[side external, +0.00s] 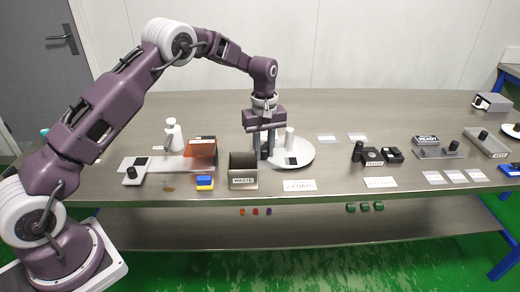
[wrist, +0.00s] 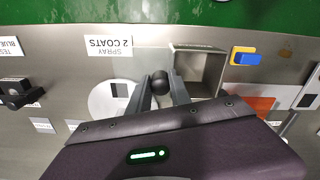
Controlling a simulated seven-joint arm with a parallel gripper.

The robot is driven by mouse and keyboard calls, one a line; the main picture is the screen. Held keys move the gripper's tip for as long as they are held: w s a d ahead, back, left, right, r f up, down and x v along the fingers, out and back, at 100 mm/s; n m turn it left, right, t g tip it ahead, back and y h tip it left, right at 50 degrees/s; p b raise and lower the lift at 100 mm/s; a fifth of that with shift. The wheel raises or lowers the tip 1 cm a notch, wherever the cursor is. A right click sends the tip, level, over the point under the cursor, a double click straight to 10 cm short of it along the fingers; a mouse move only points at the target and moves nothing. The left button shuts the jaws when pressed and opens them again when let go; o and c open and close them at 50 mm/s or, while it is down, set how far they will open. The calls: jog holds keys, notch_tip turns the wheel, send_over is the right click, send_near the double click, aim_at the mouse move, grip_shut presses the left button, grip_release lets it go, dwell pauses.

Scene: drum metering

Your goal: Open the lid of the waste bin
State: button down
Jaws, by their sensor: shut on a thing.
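The waste bin (side external: 243,180) is a grey box with a WASTE label on its front, left of my gripper in the side view. In the wrist view the bin (wrist: 203,50) shows its hollow inside, uncovered from above. My gripper (side external: 266,154) points down just right of the bin. In the wrist view my gripper (wrist: 160,86) is shut on a round black knob (wrist: 160,76) beside the bin's edge.
A white round plate (side external: 300,160) with a white cylinder stands close right of my gripper. A blue and yellow block (side external: 204,183) and an orange panel (side external: 202,149) are left of the bin. A 2 COATS card (side external: 299,186) lies in front. Clear table lies behind.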

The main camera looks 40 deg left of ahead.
aim_at(264, 149)
jog(key=c, duration=1.2)
grip_release()
notch_tip(264, 149, up, 7)
jog(key=shift+r, duration=0.1)
jog(key=s+d+r+m+t, duration=0.35)
jog(key=s+r+m, duration=0.25)
jog(key=s+r, duration=1.2)
jog(key=s+f+m, duration=0.1)
jog(key=s+m, duration=0.1)
jog(key=s, duration=0.4)
jog(key=s+d+f+m+t, duration=0.1)
jog(key=s+m, duration=0.1)
jog(key=s, duration=0.5)
jog(key=s+f+m+t, duration=0.1)
jog(key=s+m, duration=0.1)
jog(key=s, duration=0.4)
jog(key=shift+s+d+f, duration=0.15)
jog(key=shift+d+f, duration=0.05)
jog(key=shift+d, duration=0.1)
